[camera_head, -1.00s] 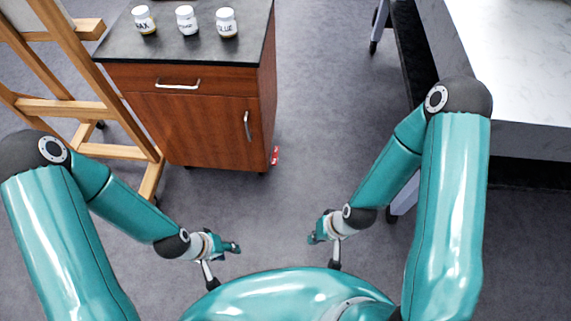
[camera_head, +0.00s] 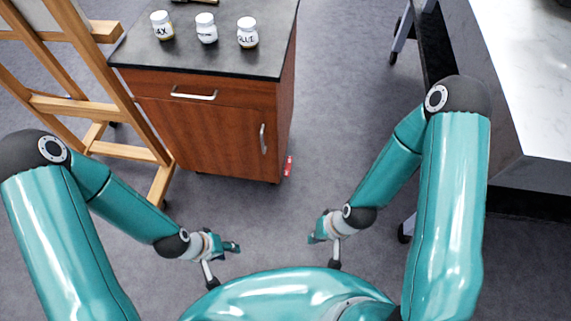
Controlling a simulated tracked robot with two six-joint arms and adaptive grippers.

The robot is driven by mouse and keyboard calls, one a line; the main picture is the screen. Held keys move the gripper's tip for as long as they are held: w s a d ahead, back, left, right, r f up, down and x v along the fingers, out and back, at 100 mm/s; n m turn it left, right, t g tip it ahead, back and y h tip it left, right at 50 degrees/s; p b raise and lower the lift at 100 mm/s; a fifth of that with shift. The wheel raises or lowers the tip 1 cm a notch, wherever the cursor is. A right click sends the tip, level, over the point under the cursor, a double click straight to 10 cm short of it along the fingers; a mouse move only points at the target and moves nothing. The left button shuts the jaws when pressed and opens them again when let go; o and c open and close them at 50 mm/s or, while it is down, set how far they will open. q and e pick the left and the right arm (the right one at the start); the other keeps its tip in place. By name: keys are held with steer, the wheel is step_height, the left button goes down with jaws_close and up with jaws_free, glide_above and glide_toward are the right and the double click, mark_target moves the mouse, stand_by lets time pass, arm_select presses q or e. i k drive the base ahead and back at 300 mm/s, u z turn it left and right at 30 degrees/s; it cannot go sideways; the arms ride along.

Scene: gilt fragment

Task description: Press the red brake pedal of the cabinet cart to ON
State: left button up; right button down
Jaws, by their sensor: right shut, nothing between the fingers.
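The cabinet cart (camera_head: 205,128) is a brown wooden cabinet with a dark top, a drawer and a door. Its red brake pedal (camera_head: 288,166) shows low at the right side near the floor, with a small white mark too small to read. My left gripper (camera_head: 232,247) is in front of the cart, apart from it, above the floor; its finger gap does not show. My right gripper (camera_head: 315,238) is shut and empty, nearer to me than the pedal and slightly to its right. Neither gripper touches the cart.
Several white jars, including one jar (camera_head: 247,32), stand on the cart top. A wooden easel (camera_head: 120,105) stands close at the cart's left. A white-topped table (camera_head: 530,80) is at the right. Open grey floor (camera_head: 335,110) lies between the cart and the table.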

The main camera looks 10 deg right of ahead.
mark_target(289, 159)
steer(key=i, duration=1.2)
steer(key=z, duration=0.05)
